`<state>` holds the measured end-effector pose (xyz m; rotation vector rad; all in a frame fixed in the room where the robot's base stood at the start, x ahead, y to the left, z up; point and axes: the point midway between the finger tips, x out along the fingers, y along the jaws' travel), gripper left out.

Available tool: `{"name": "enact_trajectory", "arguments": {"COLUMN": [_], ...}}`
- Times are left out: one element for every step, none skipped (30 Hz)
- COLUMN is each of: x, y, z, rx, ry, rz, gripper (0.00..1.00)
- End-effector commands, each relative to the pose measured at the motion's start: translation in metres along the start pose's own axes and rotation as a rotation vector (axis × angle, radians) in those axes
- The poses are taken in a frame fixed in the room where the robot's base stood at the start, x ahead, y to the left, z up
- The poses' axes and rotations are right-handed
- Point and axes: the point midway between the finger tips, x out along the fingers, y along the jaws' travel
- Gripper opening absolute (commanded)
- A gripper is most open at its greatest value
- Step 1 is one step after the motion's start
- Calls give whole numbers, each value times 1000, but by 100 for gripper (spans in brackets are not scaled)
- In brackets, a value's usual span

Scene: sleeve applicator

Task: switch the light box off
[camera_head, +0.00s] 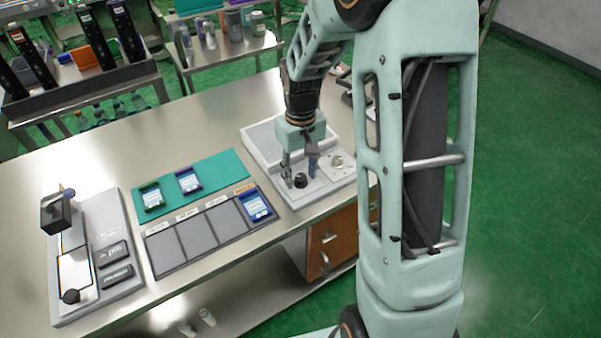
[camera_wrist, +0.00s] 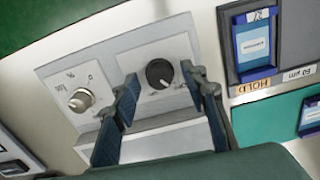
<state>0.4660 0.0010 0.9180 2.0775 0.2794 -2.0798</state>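The light box (camera_head: 262,143) stands at the right end of the metal table, with a pale panel in front. The panel carries a black knob (camera_head: 300,181) with a white pointer mark and a silver knob (camera_head: 336,161). In the wrist view, the black knob (camera_wrist: 159,74) shows between my fingertips, and the silver knob (camera_wrist: 81,100) is left of them with a scale around it. My gripper (camera_head: 300,169) is open, pointing down over the panel, its fingers on either side of the black knob. I cannot tell whether they touch it.
A grey sorting tray (camera_head: 186,246) with a blue-framed card lies left of the panel. A teal mat (camera_head: 215,172) with two framed cards lies behind it. A white device (camera_head: 112,205) with a black-topped post stands at the far left. Drawers (camera_head: 330,240) are below the table.

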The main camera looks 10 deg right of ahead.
Motion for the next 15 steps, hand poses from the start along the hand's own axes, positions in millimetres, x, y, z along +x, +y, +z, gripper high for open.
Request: {"name": "enact_trajectory", "arguments": {"x": [-6, -9, -16, -21, -27, -36, -43, -50, -58, -65, -71, -79, -85, -90, -96], "y": [0, 0, 0, 0, 0, 0, 0, 0, 1, 0, 0, 1, 0, 0, 0], "z": [-1, -2, -2, -2, -2, -2, -2, -2, -2, -2, -2, -2, -2, -1, -1], "rx": [0, 0, 0, 0, 0, 0, 0, 0, 0, 0, -1, -1, -1, 0, 0], "ry": [4, 5, 6, 7, 6, 8, 7, 8, 8, 6, 7, 7, 6, 6, 6], "rz": [1, 1, 1, 2, 1, 2, 2, 2, 2, 2, 2, 2, 2, 2, 2], "gripper": [40, 40, 40, 40, 40, 40, 40, 40, 40, 40, 40, 40, 40, 40, 40]}}
